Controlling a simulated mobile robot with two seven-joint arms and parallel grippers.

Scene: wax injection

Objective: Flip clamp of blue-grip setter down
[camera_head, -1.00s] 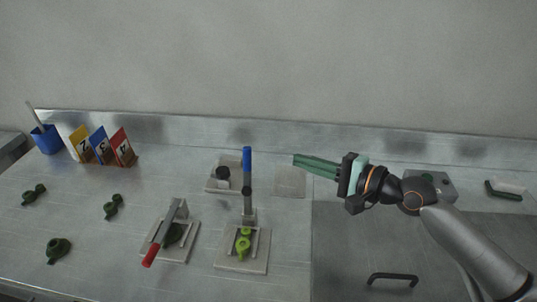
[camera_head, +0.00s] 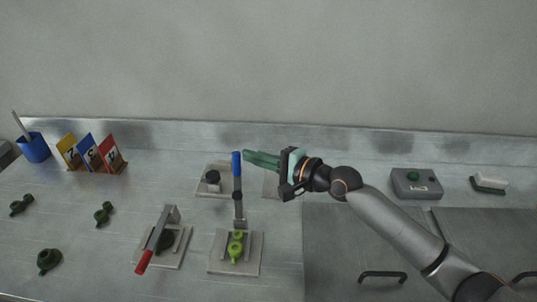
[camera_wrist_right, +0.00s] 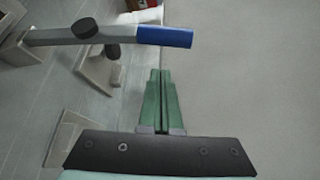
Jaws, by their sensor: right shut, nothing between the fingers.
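The blue-grip setter (camera_head: 254,262) stands on the table with its clamp lever raised upright. The blue grip (camera_head: 237,163) is at the lever's top, and a bright green part (camera_head: 236,247) lies in the base. My right gripper (camera_head: 246,157) has its green fingers shut, with nothing between them, beside the blue grip on its right in the head view. In the right wrist view the blue grip (camera_wrist_right: 164,37) lies across and beyond the shut fingertips (camera_wrist_right: 160,72); a gap shows between them in that picture. My left gripper is not in view.
A red-grip setter (camera_head: 143,262) with its lever lowered stands to the left. A pad with a black-topped piece (camera_head: 213,178) is behind. Numbered cards (camera_head: 88,152), a blue cup (camera_head: 35,148) and dark green parts (camera_head: 49,260) are at left. A grey button box (camera_head: 416,183) is at right.

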